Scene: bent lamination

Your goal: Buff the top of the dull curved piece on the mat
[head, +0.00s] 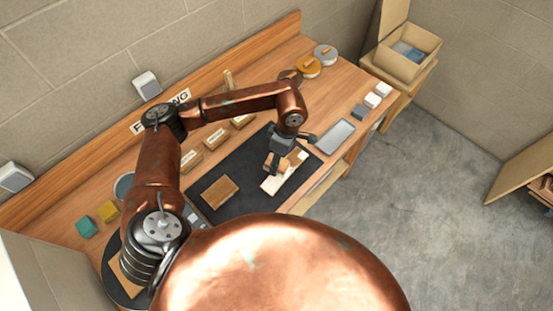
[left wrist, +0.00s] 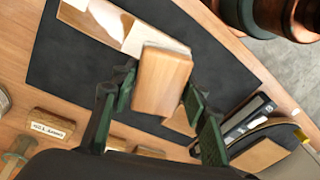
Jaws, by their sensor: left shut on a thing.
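My left gripper (head: 276,167) is shut on a wooden block (left wrist: 161,82), seen between its dark green fingers in the left wrist view. The block is over one end of a long pale piece (head: 284,176) on the dark mat (head: 246,206). A plain brown wooden piece (head: 219,191) lies on the mat to the left, partly hidden behind the held block in the left wrist view. My right gripper is not in view.
Labelled wooden blocks (head: 190,161) stand along the back of the mat. A grey tray (head: 334,136) lies to its right, with small white and dark blocks (head: 372,100) beyond. Bare mat lies between the two pieces.

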